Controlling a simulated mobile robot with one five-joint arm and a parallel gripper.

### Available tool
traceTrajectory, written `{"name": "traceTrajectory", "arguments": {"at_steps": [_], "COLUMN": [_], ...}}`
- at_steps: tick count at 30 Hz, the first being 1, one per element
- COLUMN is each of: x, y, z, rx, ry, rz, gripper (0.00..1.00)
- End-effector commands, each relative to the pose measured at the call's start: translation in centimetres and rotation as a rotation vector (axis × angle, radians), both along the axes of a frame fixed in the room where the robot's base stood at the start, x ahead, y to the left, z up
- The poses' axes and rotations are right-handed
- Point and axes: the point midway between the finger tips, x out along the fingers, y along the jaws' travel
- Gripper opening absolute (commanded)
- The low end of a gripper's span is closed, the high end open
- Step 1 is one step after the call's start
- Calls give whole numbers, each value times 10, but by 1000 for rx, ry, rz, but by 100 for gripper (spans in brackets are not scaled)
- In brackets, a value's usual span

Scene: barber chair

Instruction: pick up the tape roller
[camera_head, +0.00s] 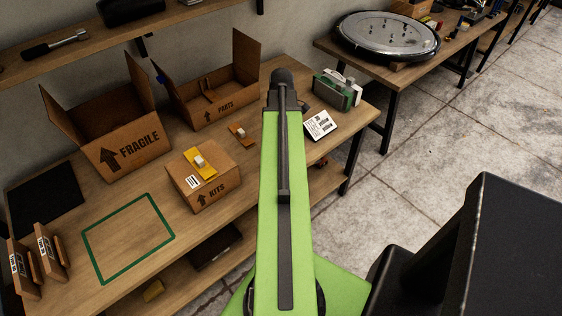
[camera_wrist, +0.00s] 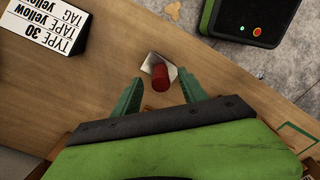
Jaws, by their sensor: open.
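A small dark-red cylinder with a pale flat metal-like piece, which looks like the tape roller (camera_wrist: 160,77), lies on the wooden bench in the wrist view. My gripper (camera_wrist: 161,82) is open, with one green finger on each side of the red part. I see no contact between the fingers and it, and I cannot tell the height gap. In the head view my green arm reaches over the bench and hides the gripper.
A white printed card (camera_wrist: 57,30) and a green-black device (camera_wrist: 247,20) stand on either side of my gripper. The bench also holds FRAGILE (camera_head: 126,146), PARTS (camera_head: 219,104) and KITS (camera_head: 216,181) boxes. A green outlined area (camera_head: 96,268) is empty.

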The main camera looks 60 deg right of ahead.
Motion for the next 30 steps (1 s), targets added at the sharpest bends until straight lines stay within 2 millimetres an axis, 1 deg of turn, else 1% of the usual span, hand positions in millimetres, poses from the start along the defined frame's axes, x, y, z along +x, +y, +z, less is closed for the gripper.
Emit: {"name": "traceTrajectory", "arguments": {"at_steps": [1, 4, 7, 13, 16, 23, 24, 26, 30], "x": [0, 0, 1, 5, 4, 4, 4, 4, 4], "y": [0, 0, 0, 2, 2, 2, 2, 2, 3], "z": [-5, -3, -10, -44, -56, -54, -53, -53, -53], "rx": [0, 0, 0, 0, 0, 0, 0, 0, 0], "ry": [0, 0, 0, 0, 0, 0, 0, 0, 0], "rz": [0, 0, 0, 1, 0, 1, 1, 1, 1], "gripper": [50, 50, 50, 50, 50, 50, 49, 41, 22]}}
